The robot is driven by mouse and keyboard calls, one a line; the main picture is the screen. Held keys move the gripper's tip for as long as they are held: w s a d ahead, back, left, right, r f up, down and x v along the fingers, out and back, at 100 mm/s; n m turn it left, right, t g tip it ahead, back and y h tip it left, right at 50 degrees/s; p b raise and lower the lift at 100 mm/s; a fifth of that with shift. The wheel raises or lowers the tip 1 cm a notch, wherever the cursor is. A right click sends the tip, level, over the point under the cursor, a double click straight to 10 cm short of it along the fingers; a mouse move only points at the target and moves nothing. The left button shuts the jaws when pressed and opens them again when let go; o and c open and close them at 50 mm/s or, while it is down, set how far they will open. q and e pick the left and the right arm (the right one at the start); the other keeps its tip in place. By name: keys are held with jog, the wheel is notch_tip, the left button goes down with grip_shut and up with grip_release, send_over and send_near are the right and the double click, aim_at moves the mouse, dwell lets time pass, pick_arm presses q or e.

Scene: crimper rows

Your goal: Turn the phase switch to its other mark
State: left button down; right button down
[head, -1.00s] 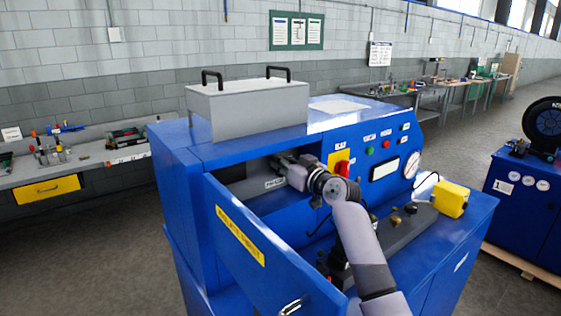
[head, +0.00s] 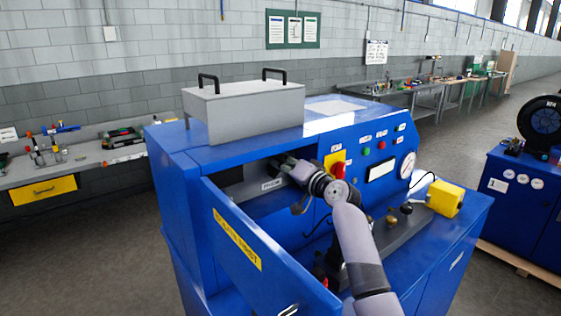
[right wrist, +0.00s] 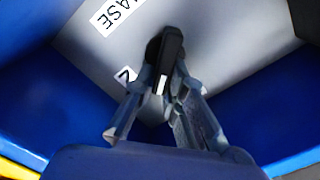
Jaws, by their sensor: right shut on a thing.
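The phase switch is a black knob (right wrist: 168,58) with a white line on its lower end, on a grey panel (right wrist: 215,45) in the right wrist view. A white label reading "ASE" (right wrist: 115,15) is partly cut off there, and a small mark label (right wrist: 126,75) sits left of the knob. My right gripper (right wrist: 168,75) is shut on the knob, one finger on each side. In the head view my right gripper (head: 283,163) reaches inside the open blue cabinet, above the label strip (head: 271,184); it hides the knob there. My left gripper is not in view.
The open cabinet door (head: 245,245) stands to the left of my arm. A red switch on a yellow plate (head: 338,170) is close to the right of my wrist. A grey lidded box (head: 243,110) sits on top of the machine. A yellow box (head: 445,198) stands at the right.

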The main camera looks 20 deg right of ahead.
jog(key=m, duration=0.1)
jog(key=m+p, duration=0.1)
jog(key=m, duration=0.1)
jog(key=shift+d+f+m, duration=0.15)
jog(key=shift+f+m, duration=0.1)
jog(key=shift+m, duration=0.15)
jog(key=shift+d+f+m+p, duration=0.15)
jog(key=shift+m+p, duration=0.15)
jog(key=shift+m, duration=0.35)
jog(key=shift+a+f+m+p, duration=0.15)
jog(key=shift+m+p, duration=0.15)
jog(key=shift+m, duration=0.3)
jog(key=shift+d+f+m+p, duration=0.15)
jog(key=shift+m+p, duration=0.15)
jog(key=shift+m, duration=0.35)
jog(key=c, duration=1.6)
grip_release()
jog(key=shift+c, duration=0.2)
jog(key=v, duration=1.2)
